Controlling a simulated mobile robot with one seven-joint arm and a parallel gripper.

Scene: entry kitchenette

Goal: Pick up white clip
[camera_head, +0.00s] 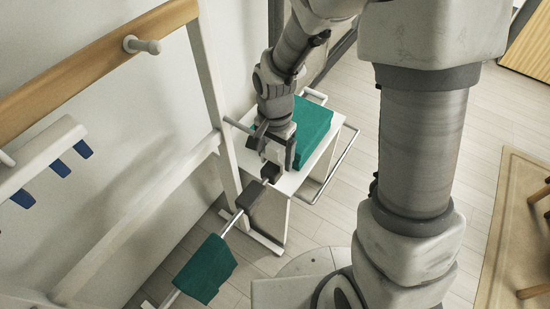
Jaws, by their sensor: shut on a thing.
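My gripper (275,146) is at the end of my arm, in the upper middle of the view. It points down beside the white stand's near left corner. A small white piece, which looks like the white clip (273,153), shows between its dark fingers, and the gripper is shut on it. The clip's far side and lower edge are hidden by the fingers. Its exact shape is too small to tell.
A teal folded cloth (313,118) lies on the white stand (325,150) beside my gripper. A metal rod with dark blocks (258,199) and a teal cloth (205,268) runs below. A wooden rail (95,62) and white frame line the left wall.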

